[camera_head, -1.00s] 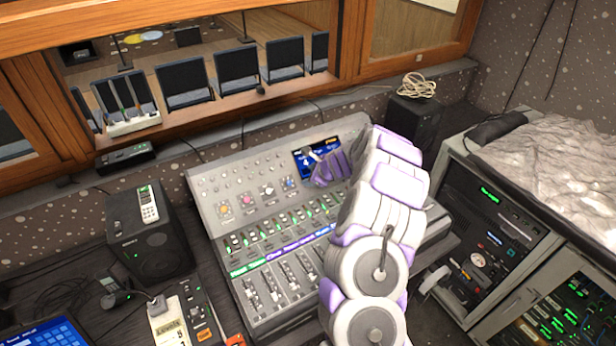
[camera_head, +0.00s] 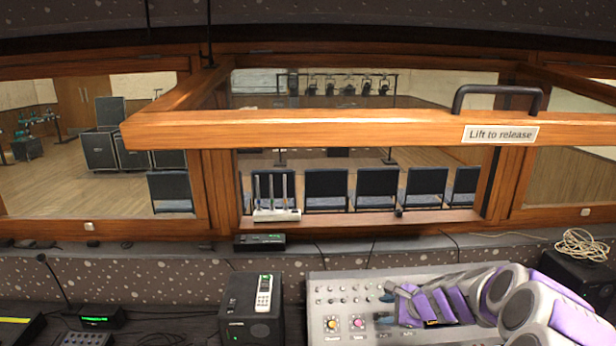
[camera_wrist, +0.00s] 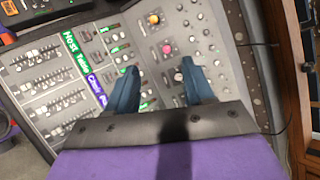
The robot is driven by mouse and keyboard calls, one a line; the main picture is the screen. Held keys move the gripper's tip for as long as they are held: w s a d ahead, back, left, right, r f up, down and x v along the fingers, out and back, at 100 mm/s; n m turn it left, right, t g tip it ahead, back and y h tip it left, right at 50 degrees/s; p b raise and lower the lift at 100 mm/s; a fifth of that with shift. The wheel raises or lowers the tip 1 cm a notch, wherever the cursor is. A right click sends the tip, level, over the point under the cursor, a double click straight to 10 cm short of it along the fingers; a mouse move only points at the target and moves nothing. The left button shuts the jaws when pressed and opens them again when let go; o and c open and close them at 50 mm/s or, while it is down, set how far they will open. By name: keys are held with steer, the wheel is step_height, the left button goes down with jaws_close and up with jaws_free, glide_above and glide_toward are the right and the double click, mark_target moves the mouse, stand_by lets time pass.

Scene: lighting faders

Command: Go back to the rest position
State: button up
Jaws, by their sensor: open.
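My purple and white arm reaches in from the lower right in the head view. My gripper (camera_head: 398,292) hangs over the upper panel of the grey mixing console (camera_head: 315,290) and hides part of it. In the wrist view my gripper (camera_wrist: 160,69) has its two blue-grey fingers well apart, with nothing between them. The console's face (camera_wrist: 150,20) lies beyond the fingertips, with an orange knob (camera_wrist: 153,19), a pink knob (camera_wrist: 167,49) and rows of faders (camera_wrist: 35,55). I cannot tell whether the fingertips touch the panel.
A wooden window frame (camera_head: 330,131) with a handle (camera_head: 497,91) and a "Lift to release" label (camera_head: 500,134) juts out above the console. A black speaker (camera_head: 250,325) with a white remote (camera_head: 264,293) stands left of it. A cable coil (camera_head: 582,244) lies at the right.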

steer(key=s+a+r+n+g+b, duration=0.25)
steer(key=s+a+n, duration=0.4)
steer(key=s, duration=0.35)
steer(key=s+a+r+n+g+b, duration=0.1)
steer(key=s+a+r+n+g, duration=0.15)
steer(key=s+a+n, duration=0.45)
steer(key=s+d+f+n+g+h+b, duration=0.2)
steer(key=s, duration=1.3)
steer(key=s+d+f+n+g+h+b, duration=0.2)
steer(key=s+d+n+h, duration=0.1)
steer(key=s, duration=1.2)
steer(key=shift+s+n, duration=0.25)
steer(key=shift+n, duration=0.1)
